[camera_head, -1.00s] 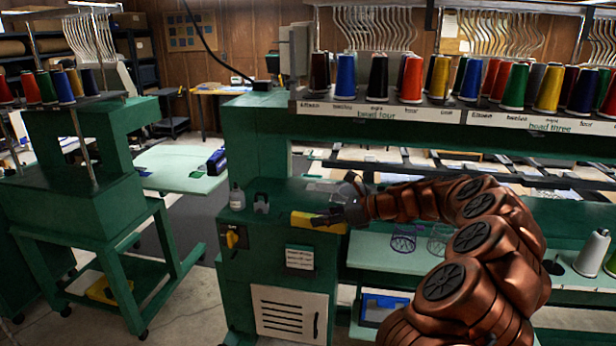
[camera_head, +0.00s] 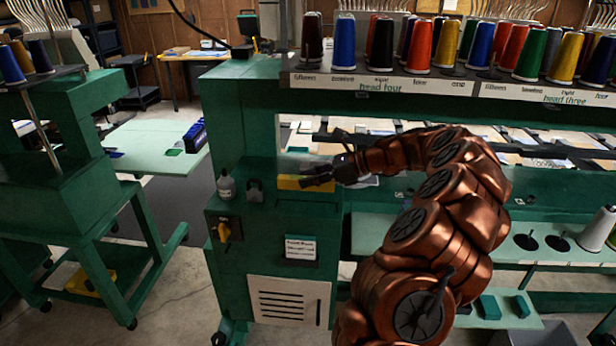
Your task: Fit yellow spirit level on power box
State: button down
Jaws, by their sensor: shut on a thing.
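The yellow spirit level (camera_head: 290,183) is a short yellow bar above or at the top of the green power box (camera_head: 225,275), toward its right side. My gripper (camera_head: 318,178) is shut on the level, and its dark fingers hide part of it. The level lies roughly level, left to right. I cannot tell whether its underside touches the box top or hangs just over it. The box has a yellow and black rotary switch, a white label and a pale vented panel on its front.
A small white bottle (camera_head: 226,186) and a small grey object (camera_head: 255,191) stand on the box top, left of the level. Rows of thread cones (camera_head: 412,48) line the rack above. A green machine (camera_head: 60,180) stands at left, with open floor between.

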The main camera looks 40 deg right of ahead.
aim_at(310, 190)
jog(key=shift+f+b, duration=1.4)
jog(key=shift+f, duration=0.9)
jog(key=shift+f+p, duration=0.35)
jog(key=shift+p, duration=0.15)
jog(key=c, duration=0.8)
grip_release()
jog(key=shift+c, duration=0.2)
jog(key=v, duration=1.2)
